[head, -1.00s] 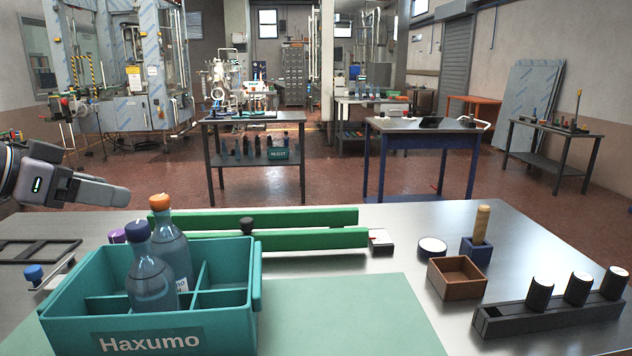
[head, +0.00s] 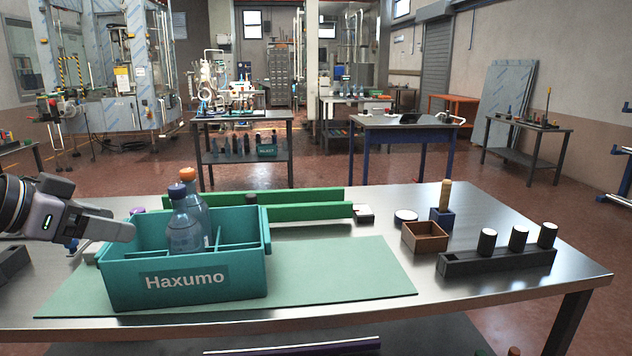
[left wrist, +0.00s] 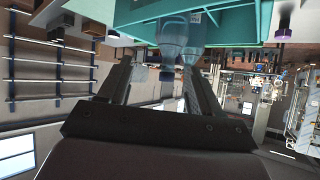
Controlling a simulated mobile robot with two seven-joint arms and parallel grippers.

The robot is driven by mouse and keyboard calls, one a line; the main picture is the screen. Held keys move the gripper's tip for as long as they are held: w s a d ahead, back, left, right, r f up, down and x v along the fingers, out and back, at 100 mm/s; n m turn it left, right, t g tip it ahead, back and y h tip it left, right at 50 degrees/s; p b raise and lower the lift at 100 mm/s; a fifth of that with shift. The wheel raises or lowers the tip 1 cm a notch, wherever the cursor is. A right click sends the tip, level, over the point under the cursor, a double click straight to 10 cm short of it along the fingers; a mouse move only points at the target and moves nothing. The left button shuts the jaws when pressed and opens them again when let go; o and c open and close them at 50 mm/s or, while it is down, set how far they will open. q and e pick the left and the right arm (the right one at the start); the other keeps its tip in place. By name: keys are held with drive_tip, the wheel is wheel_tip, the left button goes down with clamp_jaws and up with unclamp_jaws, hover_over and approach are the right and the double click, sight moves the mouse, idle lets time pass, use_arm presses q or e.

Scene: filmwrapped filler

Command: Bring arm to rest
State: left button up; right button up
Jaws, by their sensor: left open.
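My left gripper (head: 128,232) reaches in from the left edge of the head view, its tip overlapping the left side of the teal crate (head: 150,283) marked "Haxumo". I cannot tell whether it touches the crate. In the left wrist view its two fingers (left wrist: 156,75) are apart with nothing held between them. Two clear bluish bottles stand in the crate, one blue-capped (head: 183,232) and one orange-capped (head: 197,206). The blue-capped bottle (left wrist: 172,38) also shows upside down beyond the fingers in the left wrist view. My right gripper is out of view.
The crate stands on a green mat (head: 340,270) on a metal table (head: 470,305). Green rails (head: 300,213) lie behind it. At the right are a brown box (head: 425,238), a blue block with a peg (head: 441,216) and a black rack (head: 500,261) holding white-topped cylinders.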

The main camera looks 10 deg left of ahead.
use_arm(q)
drive_tip(key=s+d+f+m+g, duration=0.15)
drive_tip(key=d+f, duration=0.25)
drive_tip(key=f, duration=0.4)
drive_tip(key=s+d+f+g, duration=0.1)
drive_tip(key=s+d+f, duration=0.2)
drive_tip(key=d+f, duration=0.35)
drive_tip(key=s+d+f+g, duration=0.1)
drive_tip(key=s+d+f, duration=0.1)
drive_tip(key=f, duration=0.8)
drive_tip(key=s+f+n+g+y, duration=0.25)
drive_tip(key=s+f, duration=0.25)
drive_tip(key=s, duration=0.4)
drive_tip(key=s+f+n+g+y, duration=0.1)
drive_tip(key=s+f+n+y, duration=0.15)
drive_tip(key=s+f, duration=0.5)
drive_tip(key=w+d+f+t+h+p, duration=0.2)
drive_tip(key=w+t+p, duration=0.3)
drive_tip(key=t, duration=0.2)
drive_tip(key=shift+d+f, duration=0.25)
drive_tip(key=shift+d, duration=0.1)
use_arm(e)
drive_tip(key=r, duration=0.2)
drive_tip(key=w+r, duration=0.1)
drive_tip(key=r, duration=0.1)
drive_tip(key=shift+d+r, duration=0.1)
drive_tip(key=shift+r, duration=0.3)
